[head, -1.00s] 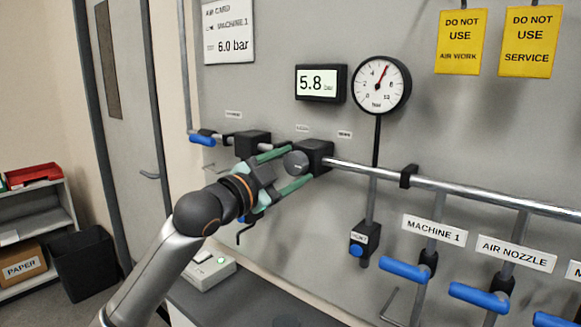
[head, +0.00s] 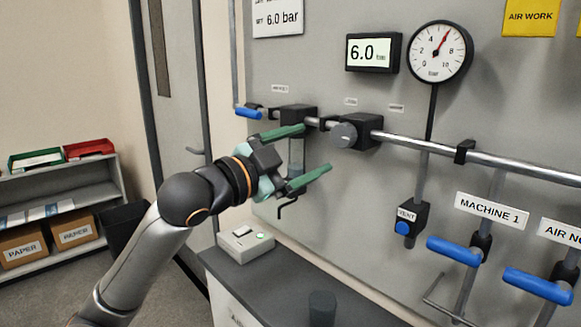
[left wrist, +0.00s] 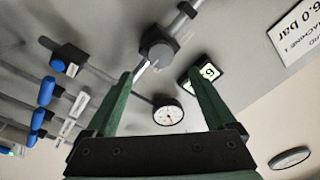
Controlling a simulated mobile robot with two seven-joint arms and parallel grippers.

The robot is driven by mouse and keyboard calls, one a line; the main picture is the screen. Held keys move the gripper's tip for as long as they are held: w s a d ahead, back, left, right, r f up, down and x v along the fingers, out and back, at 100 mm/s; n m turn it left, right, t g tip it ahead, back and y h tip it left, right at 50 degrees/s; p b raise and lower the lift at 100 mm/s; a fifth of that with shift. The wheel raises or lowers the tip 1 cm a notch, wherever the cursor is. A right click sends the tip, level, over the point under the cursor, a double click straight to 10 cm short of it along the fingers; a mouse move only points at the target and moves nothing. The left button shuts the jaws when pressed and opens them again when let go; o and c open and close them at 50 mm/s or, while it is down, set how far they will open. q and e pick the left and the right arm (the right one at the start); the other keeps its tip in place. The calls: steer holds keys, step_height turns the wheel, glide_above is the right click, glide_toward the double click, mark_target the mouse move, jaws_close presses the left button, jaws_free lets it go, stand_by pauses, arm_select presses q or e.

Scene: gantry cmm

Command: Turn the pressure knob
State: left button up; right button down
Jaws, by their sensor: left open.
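The pressure knob (head: 343,135) is a round grey knob on a black block on the horizontal pipe. My left gripper (head: 316,150) is open and empty, its green fingers left of and below the knob and apart from it. In the left wrist view the knob (left wrist: 161,55) shows beyond the open fingertips (left wrist: 160,72), with nothing between them. The display (head: 374,53) reads 6.0 bar. The round gauge (head: 440,51) has its red needle a little past 6. The card (head: 277,17) at the top reads 6.0 bar. My right gripper is not in view.
Blue valve handles (head: 455,250) stick out under the pipe at the lower right. A vent valve (head: 404,220) hangs below the gauge. A grey box (head: 246,240) stands on the dark bench (head: 275,282). A shelf (head: 100,180) stands at far left.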

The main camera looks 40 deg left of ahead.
arm_select(q)
steer(key=shift+s+a+f+b, duration=0.15)
steer(key=shift+s+b, duration=0.3)
steer(key=shift+s, duration=1.35)
step_height(320, 180, down, 28)
steer(key=d+n+g+y, duration=0.2)
steer(key=d+n+g, duration=0.15)
steer(key=g, duration=0.35)
steer(key=s+d+f+n+g, duration=0.2)
steer(key=s+d+f+g, duration=0.3)
steer(key=s+f, duration=0.5)
steer(key=s+d+f+n+g, duration=0.3)
steer(key=s+d+f, duration=0.3)
steer(key=s+f, duration=0.4)
steer(key=w+d+f+t+h+p, duration=0.3)
steer(key=w+d+f+t+p, duration=0.1)
steer(key=w+f+t, duration=0.1)
steer(key=shift+w+f, duration=0.55)
steer(key=shift+f, duration=0.8)
steer(key=shift+m+t, duration=0.25)
steer(key=shift+t, duration=0.05)
